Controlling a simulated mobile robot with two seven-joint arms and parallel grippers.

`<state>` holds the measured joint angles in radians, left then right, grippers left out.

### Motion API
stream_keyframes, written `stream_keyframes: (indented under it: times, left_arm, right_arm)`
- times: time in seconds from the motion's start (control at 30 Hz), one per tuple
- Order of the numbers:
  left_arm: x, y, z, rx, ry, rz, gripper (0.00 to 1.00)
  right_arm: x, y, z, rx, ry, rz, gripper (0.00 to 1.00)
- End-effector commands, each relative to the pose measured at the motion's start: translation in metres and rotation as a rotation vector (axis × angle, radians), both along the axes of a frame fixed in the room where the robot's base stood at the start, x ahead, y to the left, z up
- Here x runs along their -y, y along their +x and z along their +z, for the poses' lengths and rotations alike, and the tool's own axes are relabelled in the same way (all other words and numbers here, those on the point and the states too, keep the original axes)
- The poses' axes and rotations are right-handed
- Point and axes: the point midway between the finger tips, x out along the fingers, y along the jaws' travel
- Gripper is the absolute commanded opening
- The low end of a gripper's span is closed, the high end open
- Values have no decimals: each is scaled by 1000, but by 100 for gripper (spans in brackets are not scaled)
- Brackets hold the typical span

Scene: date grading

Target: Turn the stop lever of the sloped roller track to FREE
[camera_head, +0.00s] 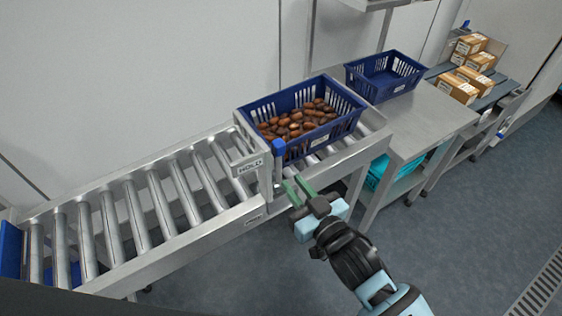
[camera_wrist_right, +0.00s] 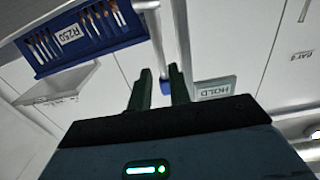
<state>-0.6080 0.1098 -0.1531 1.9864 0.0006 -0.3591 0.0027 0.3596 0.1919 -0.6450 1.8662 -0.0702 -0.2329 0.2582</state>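The sloped roller track (camera_head: 215,239) runs from the lower left up to the middle of the head view. Its stop lever has a blue handle (camera_head: 278,147), at the post in front of the date crate; it also shows just beyond my fingertips in the right wrist view (camera_wrist_right: 173,70). A HOLD label (camera_head: 250,166) is on the plate beside it; the label (camera_wrist_right: 214,91) also shows right of the fingers. No FREE label is readable. My right gripper (camera_head: 297,190) is open and empty, its green fingers close below the lever. My left gripper is out of view.
A blue crate of dates (camera_head: 341,130) sits on the track behind the stop. An empty blue crate (camera_head: 355,83) stands on a steel table (camera_head: 430,112) to the right. Cartons (camera_head: 458,88) lie farther right. The rollers left of the stop are mostly clear; blue shows at far left.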

Motion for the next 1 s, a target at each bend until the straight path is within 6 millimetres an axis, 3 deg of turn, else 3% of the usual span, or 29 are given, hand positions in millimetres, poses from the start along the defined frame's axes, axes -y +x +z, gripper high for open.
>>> stream_keyframes:
  times: [0.5, 1.0]
  left_arm:
    - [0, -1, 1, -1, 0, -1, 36]
    - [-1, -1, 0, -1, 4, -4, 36]
  right_arm:
    - [-38, 52, 1, 2, 2, -1, 19]
    - [-45, 62, 1, 1, 1, 0, 17]
